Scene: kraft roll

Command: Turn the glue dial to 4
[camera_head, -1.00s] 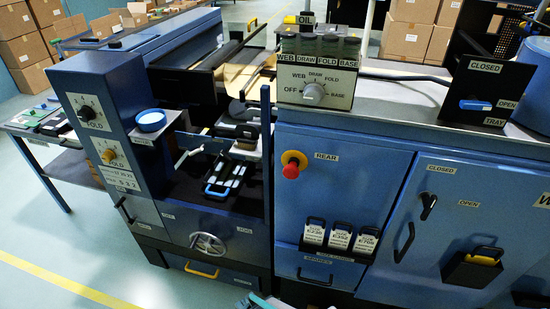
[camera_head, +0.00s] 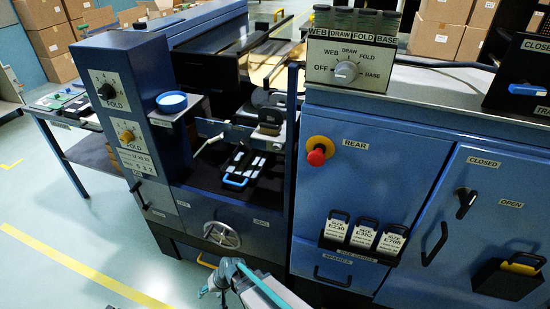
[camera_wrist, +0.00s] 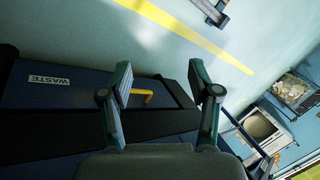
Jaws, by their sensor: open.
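Two dials sit on the blue column at the left of the head view. The upper is a black knob (camera_head: 106,91) on a pale plate, and the lower is a yellow knob (camera_head: 127,136). Both labels seem to read FOLD, and I cannot make out a glue label or either exact setting. A grey selector knob (camera_head: 346,72) is on the box marked WEB, DRAW, FOLD, BASE. My gripper (camera_wrist: 160,75) is open and empty in the wrist view, pointing toward the floor and a WASTE drawer. In the head view my gripper (camera_head: 218,280) is low, below the handwheel, well apart from the dials.
A red stop button (camera_head: 317,156) and several tagged gauges (camera_head: 362,238) are on the front panel. The WASTE label (camera_wrist: 48,80) and yellow handle (camera_wrist: 140,97) are close. Floor at left is clear.

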